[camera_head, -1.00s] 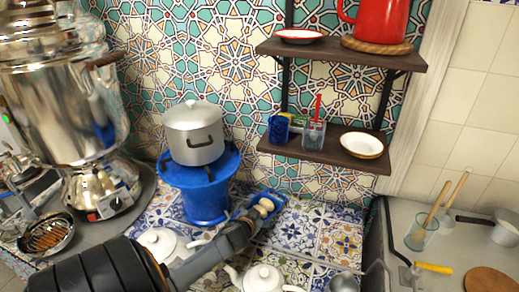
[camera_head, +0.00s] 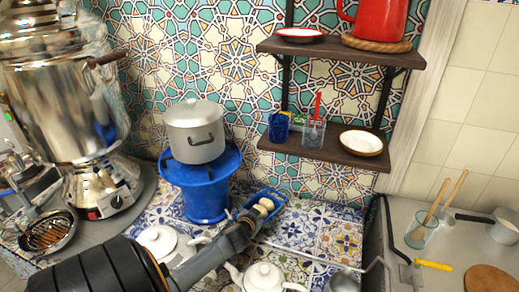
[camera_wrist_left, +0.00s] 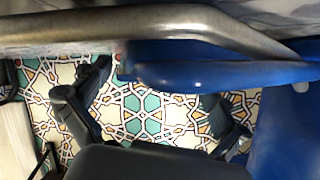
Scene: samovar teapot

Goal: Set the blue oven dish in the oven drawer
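A small blue dish (camera_head: 279,199) with pale, egg-like pieces in it is on the patterned tile counter by the back wall in the head view. I take it for the blue oven dish. My left gripper (camera_head: 247,220) is at its near left side, partly covered by its own wrist. In the left wrist view my left gripper (camera_wrist_left: 150,112) has its dark fingers wide apart, with wall tiles showing between them. A blue rim (camera_wrist_left: 205,75) and a metal bar cross above them; I cannot tell what they belong to. No oven drawer shows. My right gripper is out of view.
A grey pot (camera_head: 193,130) sits on a blue stand (camera_head: 207,203) left of the dish. A samovar (camera_head: 65,95) is far left. White teapots (camera_head: 263,278) stand in front. A shelf (camera_head: 330,150) overhangs the counter. A sink area is right.

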